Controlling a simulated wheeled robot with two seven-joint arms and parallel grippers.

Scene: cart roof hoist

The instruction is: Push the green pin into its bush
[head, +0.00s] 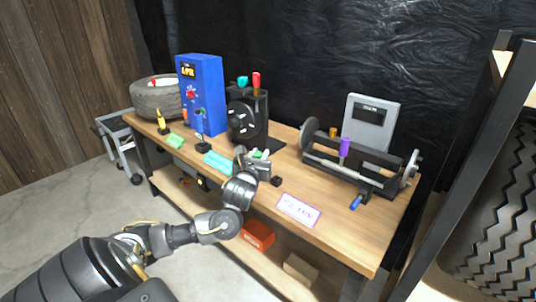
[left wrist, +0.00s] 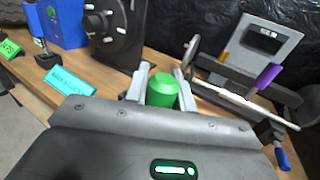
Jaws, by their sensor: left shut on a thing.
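My left gripper (head: 261,157) is above the front middle of the workbench, in front of the black hub machine. In the left wrist view its two grey fingers (left wrist: 160,80) stand on either side of the green pin (left wrist: 162,91) and are shut on it. The pin's round green end faces the wrist camera; its far end is hidden. In the head view only a bit of green (head: 259,153) shows between the fingers. I cannot pick out the green pin's bush in either view. My right gripper is in neither view.
The workbench (head: 345,240) holds a blue box (head: 203,95), the black hub machine (head: 240,118) with teal and red handles on top, and a balancer-like stand (head: 345,162) with a purple piece (head: 344,146). A white label (head: 299,209) lies at the front on clear wood.

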